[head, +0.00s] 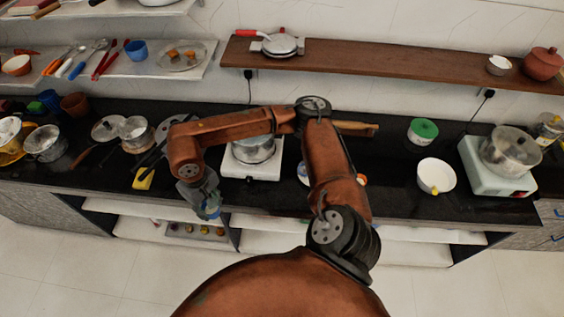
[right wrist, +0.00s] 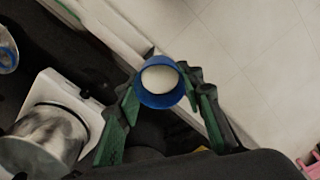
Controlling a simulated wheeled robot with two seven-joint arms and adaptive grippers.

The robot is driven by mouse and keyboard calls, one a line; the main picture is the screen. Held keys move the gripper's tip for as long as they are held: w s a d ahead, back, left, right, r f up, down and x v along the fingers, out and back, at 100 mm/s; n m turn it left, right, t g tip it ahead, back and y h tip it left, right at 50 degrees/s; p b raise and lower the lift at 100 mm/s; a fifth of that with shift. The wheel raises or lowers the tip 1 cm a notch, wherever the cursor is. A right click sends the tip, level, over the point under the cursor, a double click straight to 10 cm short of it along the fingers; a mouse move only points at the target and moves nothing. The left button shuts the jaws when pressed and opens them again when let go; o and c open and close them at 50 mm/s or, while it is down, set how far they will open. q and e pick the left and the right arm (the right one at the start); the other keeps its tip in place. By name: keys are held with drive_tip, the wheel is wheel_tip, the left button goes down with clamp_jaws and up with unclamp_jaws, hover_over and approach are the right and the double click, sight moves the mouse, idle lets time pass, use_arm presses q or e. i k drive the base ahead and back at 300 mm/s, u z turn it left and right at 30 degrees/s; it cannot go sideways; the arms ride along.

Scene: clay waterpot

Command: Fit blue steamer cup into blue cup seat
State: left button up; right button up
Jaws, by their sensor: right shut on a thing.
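My right gripper (head: 206,206) hangs over the front edge of the black counter, left of the white burner. In the right wrist view its fingers (right wrist: 162,84) are shut on a small blue cup (right wrist: 162,98), which has a round white surface inside its rim. In the head view the cup is mostly hidden by the gripper. I cannot tell which thing is the blue cup seat. A blue cup (head: 136,50) stands on the left shelf, and another blue cup (head: 48,99) stands at the counter's left end. My left gripper is not in view.
A metal pot (head: 253,150) sits on the white burner (head: 236,168); the pot also shows in the wrist view (right wrist: 45,140). A yellow sponge (head: 143,178) lies left of the gripper. A white bowl (head: 436,175) and glass-lidded pot (head: 511,150) stand right. Open shelves lie below the counter.

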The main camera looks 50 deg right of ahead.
sight(302, 174)
drive_tip(key=z, duration=0.1)
drive_tip(key=i, duration=0.65)
drive_tip(key=z, duration=1)
drive_tip(key=i, duration=0.65)
drive_tip(key=z, duration=0.65)
